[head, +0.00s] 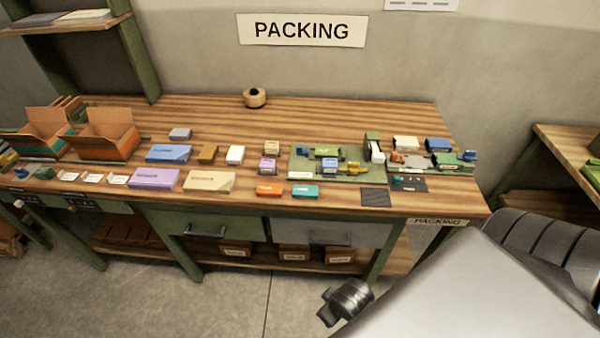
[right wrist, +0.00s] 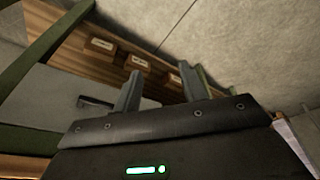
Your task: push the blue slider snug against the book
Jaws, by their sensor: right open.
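A green board (head: 300,170) lies right of centre on the packing table in the head view. A small blue piece (head: 329,164) sits on it next to yellow pieces (head: 350,168), and a flat green block (head: 327,151) lies behind. Another blue piece (head: 470,156) is at the table's right end. I cannot tell for sure which piece is the slider or which is the book. My right gripper (head: 327,314) is below and in front of the table, well away from the board. The right wrist view shows its fingers (right wrist: 160,88) apart and empty. My left gripper is out of view.
The wooden table (head: 350,110) holds several small boxes, including a purple box (head: 154,179) and a blue box (head: 168,153). Open cartons (head: 104,135) stand at the left. Drawers (head: 210,224) and a lower shelf are under the tabletop. The back strip of the table is mostly clear.

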